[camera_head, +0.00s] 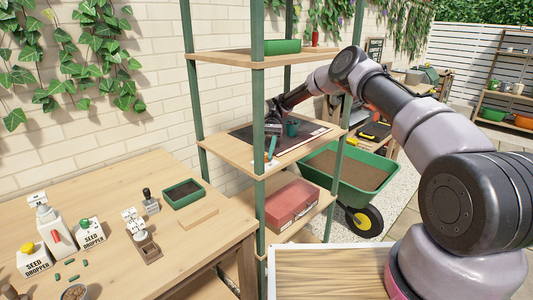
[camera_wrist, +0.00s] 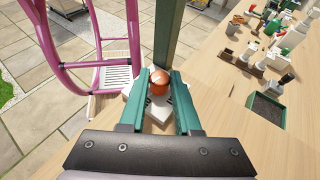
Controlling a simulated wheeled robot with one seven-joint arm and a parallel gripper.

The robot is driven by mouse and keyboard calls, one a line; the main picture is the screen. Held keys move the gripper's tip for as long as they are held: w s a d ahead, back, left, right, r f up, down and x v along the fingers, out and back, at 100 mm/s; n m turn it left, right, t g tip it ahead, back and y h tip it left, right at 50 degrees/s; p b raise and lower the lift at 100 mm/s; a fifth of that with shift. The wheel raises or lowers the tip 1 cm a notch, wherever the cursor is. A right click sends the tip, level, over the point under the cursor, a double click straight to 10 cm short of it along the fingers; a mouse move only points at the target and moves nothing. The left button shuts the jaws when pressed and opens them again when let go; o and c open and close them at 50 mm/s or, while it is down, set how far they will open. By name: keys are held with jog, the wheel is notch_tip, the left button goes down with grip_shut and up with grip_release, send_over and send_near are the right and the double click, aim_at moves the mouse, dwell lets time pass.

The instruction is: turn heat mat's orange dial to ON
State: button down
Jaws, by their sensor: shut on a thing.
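The orange dial (camera_wrist: 158,80) sits on a pale control box (camera_wrist: 160,112) near a green shelf post. My gripper (camera_wrist: 161,77) is shut on the dial, with one teal finger on each side of it. In the head view my gripper (camera_head: 269,160) reaches down at the front edge of the middle shelf, over the pale box (camera_head: 261,168). The dark heat mat (camera_head: 247,133) lies flat on that shelf. The dial is not clear in the head view, and I cannot read its ON mark in either view.
A green shelf post (camera_head: 260,215) stands close by the box. A red case (camera_head: 291,204) lies on the shelf below. The wooden bench (camera_head: 195,265) at left holds bottles and a tray. A green wheelbarrow (camera_head: 352,185) stands behind.

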jog(key=shift+a+f+n+h, duration=0.1)
jog(key=shift+a+n+h, duration=0.1)
jog(key=shift+n+h, duration=1)
jog(key=c, duration=0.9)
grip_release()
jog(key=shift+d+m, duration=0.1)
jog(key=shift+m, duration=0.2)
